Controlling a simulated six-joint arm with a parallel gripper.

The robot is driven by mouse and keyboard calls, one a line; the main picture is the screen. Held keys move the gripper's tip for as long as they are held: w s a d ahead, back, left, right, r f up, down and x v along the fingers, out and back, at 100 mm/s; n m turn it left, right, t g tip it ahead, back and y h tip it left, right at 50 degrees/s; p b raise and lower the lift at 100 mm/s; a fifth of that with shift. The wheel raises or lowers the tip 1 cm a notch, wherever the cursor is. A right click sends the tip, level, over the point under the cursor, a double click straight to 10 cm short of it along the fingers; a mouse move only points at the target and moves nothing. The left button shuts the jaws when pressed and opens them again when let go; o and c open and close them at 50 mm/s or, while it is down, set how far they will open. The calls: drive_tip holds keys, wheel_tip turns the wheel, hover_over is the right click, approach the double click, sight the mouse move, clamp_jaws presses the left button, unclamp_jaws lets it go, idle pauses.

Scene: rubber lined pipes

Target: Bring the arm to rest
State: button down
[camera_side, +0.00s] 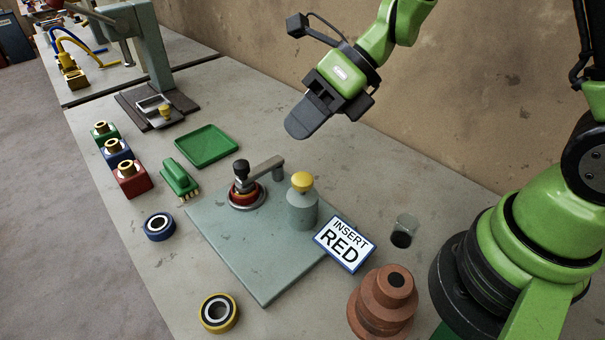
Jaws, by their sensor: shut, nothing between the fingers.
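My arm is green. My gripper (306,118) is dark, hangs in the air above the back of the bench and points down to the left. Its fingers are shut with nothing between them. It touches nothing and is well clear of the fixture below it. The fixture is a grey plate (262,275) with a red ring (246,200) seated under a dark-knobbed clamp arm (265,170). A grey cylinder with a yellow top (302,205) stands on the plate. A sign reading "INSERT RED" (345,244) leans at the plate's right edge.
Green, blue and red blocks (130,179) line the left edge. A brush (179,178), an empty green tray (206,145), a blue ring (159,227) and a yellow ring (218,313) lie around. A brown stepped part (382,305) and a glass (404,231) stand near my base. A press (148,50) stands behind.

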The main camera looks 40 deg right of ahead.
idle(0.3)
drive_tip(key=s+d+r+n+t+h, duration=0.1)
drive_tip(key=s+d+r+n+h, duration=0.2)
drive_tip(key=n, duration=1.1)
drive_tip(key=s+d+r+n+t+h, duration=0.2)
drive_tip(key=s+d+r+n+h, duration=0.1)
drive_tip(key=s+r+n, duration=0.6)
drive_tip(key=s+d+n, duration=0.1)
drive_tip(key=s+n, duration=0.2)
drive_tip(key=n, duration=0.1)
drive_tip(key=shift+d+r+n, duration=0.4)
idle(2.3)
drive_tip(key=w+a+f+m+g+y, duration=0.1)
drive_tip(key=w+a+f+m+y, duration=0.1)
drive_tip(key=w+m, duration=0.3)
drive_tip(key=w+a+f+m+g+y, duration=0.1)
drive_tip(key=w+a+f+m+y, duration=0.1)
drive_tip(key=m, duration=1.1)
drive_tip(key=w+a+f+m+g+y, duration=0.1)
drive_tip(key=w+a+f+m, duration=0.3)
drive_tip(key=w+m, duration=0.4)
drive_tip(key=shift+f+m+y, duration=0.5)
drive_tip(key=shift+f+m, duration=0.05)
drive_tip(key=shift+m, duration=0.45)
